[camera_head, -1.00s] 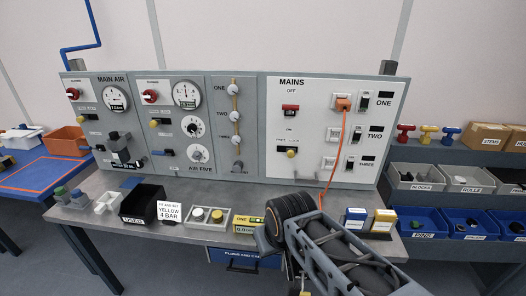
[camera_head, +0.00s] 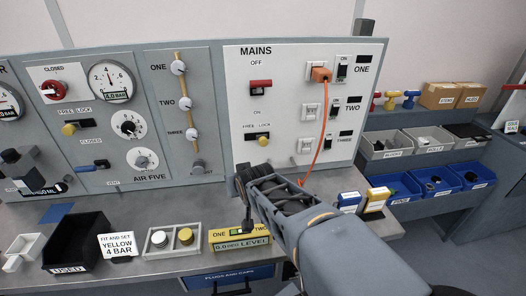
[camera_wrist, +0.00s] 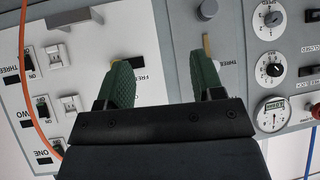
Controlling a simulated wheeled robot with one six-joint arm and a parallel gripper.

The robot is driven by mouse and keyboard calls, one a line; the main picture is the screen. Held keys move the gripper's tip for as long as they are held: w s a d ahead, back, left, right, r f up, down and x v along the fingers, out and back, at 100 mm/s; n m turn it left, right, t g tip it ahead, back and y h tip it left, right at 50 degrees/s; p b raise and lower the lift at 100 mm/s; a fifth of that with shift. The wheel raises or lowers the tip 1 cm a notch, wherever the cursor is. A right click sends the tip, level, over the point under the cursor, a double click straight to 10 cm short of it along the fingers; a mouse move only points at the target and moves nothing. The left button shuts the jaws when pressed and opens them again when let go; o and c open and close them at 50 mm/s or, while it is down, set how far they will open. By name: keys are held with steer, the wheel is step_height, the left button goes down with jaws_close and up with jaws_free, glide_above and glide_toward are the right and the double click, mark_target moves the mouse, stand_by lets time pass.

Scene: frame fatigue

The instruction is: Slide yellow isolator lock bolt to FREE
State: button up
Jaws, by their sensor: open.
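The yellow lock bolt (camera_head: 263,141) sits in a dark slot on the white MAINS panel (camera_head: 236,110), below a FREE / LOCK label. It is toward the right, LOCK end. My gripper (camera_wrist: 160,82) is open and empty, facing the panel, its two green fingers apart. In the wrist view, which is turned over, a bit of yellow shows by the left fingertip and that finger hides part of the bolt and label. Contact cannot be told. In the head view my gripper (camera_head: 243,180) is below the bolt, its fingers hard to make out.
A red switch (camera_head: 261,87) is above the bolt. An orange cable (camera_head: 325,120) hangs to the right. Another yellow knob (camera_head: 69,129) is on the left air panel. A black bin (camera_head: 78,245), a sign card (camera_head: 118,246) and a yellow box (camera_head: 238,238) stand on the bench.

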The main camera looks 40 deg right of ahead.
steer(key=w+d+f+m+t+h+b, duration=0.2)
steer(key=w+d+f+t+b, duration=0.15)
steer(key=d, duration=0.25)
steer(key=m+t+h+b, duration=0.2)
steer(key=t+h+b, duration=0.1)
steer(key=b, duration=0.1)
glide_toward(264, 143)
steer(key=p+x, duration=0.1)
steer(key=x, duration=0.9)
steer(key=shift+w+d+p, duration=0.1)
steer(key=shift+w+p, duration=0.2)
steer(key=shift+w, duration=0.05)
steer(key=shift+c, duration=0.2)
jaws_close()
